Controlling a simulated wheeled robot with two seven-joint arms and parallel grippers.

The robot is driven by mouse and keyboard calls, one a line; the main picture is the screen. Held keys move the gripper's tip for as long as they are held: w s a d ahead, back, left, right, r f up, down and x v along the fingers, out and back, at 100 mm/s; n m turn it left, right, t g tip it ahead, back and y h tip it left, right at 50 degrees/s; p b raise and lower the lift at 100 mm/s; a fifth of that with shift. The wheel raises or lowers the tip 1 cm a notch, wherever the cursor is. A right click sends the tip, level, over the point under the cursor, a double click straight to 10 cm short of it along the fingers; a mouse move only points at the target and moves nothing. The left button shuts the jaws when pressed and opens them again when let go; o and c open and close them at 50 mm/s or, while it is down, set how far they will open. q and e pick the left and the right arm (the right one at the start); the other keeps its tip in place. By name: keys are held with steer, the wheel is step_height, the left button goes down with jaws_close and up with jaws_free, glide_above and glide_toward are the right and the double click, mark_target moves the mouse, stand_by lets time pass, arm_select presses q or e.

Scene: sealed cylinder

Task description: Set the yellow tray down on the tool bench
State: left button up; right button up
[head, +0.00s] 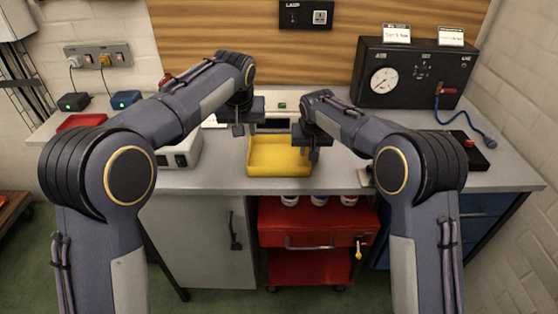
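The yellow tray (280,170) is shallow and looks level and empty. It is over the front middle of the grey tool bench (220,184); I cannot tell whether it rests on the top or is just above it. My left gripper (240,130) points down by the tray's back left corner, seemingly a little outside its left wall. My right gripper (313,153) points down at the tray's right wall and overlaps it in the picture. The fingers are too small to show whether either one grips the wall.
A black gauge panel (412,80) stands at the back right, with a blue hose (462,125) beside it. A white box (181,152) is left of the tray. A red dish (82,121) lies far left. A red cart (300,225) stands under the bench.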

steer(key=v, duration=1.1)
steer(key=shift+r, duration=0.2)
steer(key=shift+s, duration=0.1)
